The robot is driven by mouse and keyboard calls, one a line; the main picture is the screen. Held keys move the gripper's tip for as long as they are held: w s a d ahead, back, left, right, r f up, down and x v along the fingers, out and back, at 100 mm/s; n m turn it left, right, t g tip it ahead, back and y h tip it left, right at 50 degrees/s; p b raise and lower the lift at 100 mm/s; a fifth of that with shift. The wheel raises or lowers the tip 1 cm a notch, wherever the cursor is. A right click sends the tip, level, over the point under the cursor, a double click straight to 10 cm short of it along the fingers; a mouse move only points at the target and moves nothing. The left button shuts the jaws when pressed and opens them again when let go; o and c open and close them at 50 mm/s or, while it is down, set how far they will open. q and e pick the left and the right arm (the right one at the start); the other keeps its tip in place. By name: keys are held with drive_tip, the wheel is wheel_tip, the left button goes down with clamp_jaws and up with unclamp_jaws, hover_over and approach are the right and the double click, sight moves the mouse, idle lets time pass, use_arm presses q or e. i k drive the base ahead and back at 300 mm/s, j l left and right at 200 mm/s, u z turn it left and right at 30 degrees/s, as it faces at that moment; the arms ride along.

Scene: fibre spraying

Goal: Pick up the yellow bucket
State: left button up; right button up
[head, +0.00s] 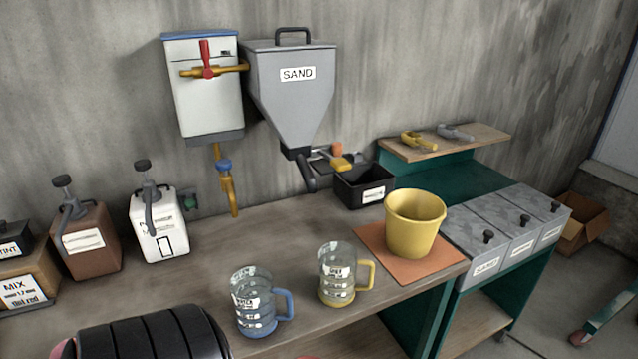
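The yellow bucket (413,226) stands upright on an orange-brown square mat (372,241) at the right end of the workbench. Its open top faces up, and the inside that shows looks empty. Nothing touches its sides.
Two clear measuring jugs, one with a blue handle (255,302) and one with a yellow handle (341,273), stand left of the bucket. A black bin (363,188) is behind it. Grey lidded boxes (487,224) are at its right. A sand hopper (291,95) hangs behind.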

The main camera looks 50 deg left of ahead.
sight(413, 217)
drive_tip(key=u, duration=1.4)
